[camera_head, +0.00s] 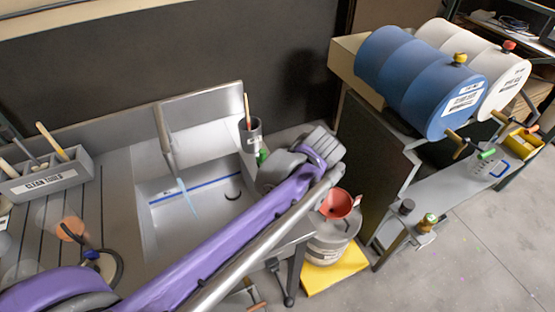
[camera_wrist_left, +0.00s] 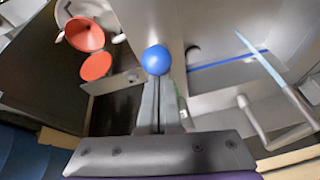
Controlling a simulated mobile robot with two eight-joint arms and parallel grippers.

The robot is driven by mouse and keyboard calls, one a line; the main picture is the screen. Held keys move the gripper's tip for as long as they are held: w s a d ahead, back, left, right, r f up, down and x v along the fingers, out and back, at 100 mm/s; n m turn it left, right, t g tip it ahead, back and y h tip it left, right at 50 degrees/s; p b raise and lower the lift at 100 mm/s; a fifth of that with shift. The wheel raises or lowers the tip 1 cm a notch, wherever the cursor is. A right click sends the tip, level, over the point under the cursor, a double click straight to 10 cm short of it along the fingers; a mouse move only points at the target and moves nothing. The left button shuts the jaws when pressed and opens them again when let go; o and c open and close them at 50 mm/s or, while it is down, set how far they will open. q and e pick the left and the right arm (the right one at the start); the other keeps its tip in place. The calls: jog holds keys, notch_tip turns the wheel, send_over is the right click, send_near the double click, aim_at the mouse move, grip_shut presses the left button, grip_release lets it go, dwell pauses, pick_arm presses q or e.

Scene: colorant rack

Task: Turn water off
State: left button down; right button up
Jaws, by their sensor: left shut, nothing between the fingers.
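The sink (camera_head: 222,215) has a grey faucet (camera_head: 163,135) with a thin pale blue water stream (camera_head: 188,197) coming from its spout. In the left wrist view the faucet (camera_wrist_left: 253,118) and the stream (camera_wrist_left: 260,60) are at the right. My left arm crosses the sink's right side in the head view; its fingertips are hidden there. In the left wrist view my left gripper (camera_wrist_left: 158,82) is shut and empty, its tips right at a round blue knob (camera_wrist_left: 156,60). I cannot tell whether they touch. The head view does not show the knob. My right gripper is not seen.
An orange-red funnel (camera_head: 338,204) sits on a grey container right of the sink. A dark cup with a brush (camera_head: 250,135) stands at the sink's back right. Blue and white drums (camera_head: 425,80) lie on a rack further right. A grey tool box (camera_head: 45,178) is at left.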

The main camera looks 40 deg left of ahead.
pick_arm(q)
jog(key=shift+s+d+f, duration=0.2)
jog(key=shift+f, duration=0.1)
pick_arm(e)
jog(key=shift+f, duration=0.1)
